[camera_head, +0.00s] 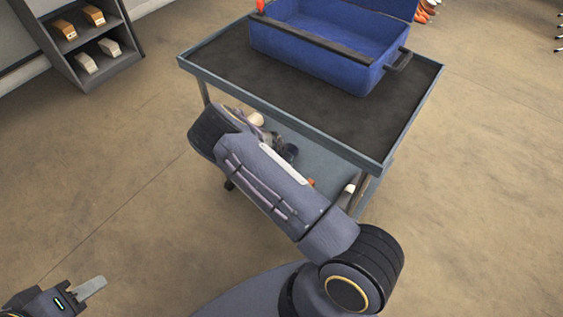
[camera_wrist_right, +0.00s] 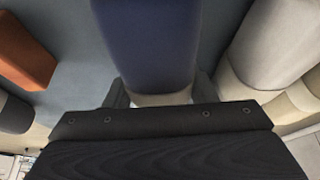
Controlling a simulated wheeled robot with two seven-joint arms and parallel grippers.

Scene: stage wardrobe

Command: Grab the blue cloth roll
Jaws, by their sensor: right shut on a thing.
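The blue cloth roll (camera_wrist_right: 145,42) fills the top middle of the right wrist view, with a pale band at its near end. My right gripper (camera_wrist_right: 160,88) is shut on it, one finger on each side. In the head view my right arm reaches over the front of the cart to its lower shelf and hides most of the gripper and the roll. My left gripper (camera_head: 88,289) is at the lower left of the head view, over bare floor, away from the cart. Its fingers overlap from this angle, so I cannot tell their opening.
The cart's top (camera_head: 210,62) carries an open blue case (camera_head: 315,65). A shoe rack (camera_head: 80,45) stands far left. Floor left is clear.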

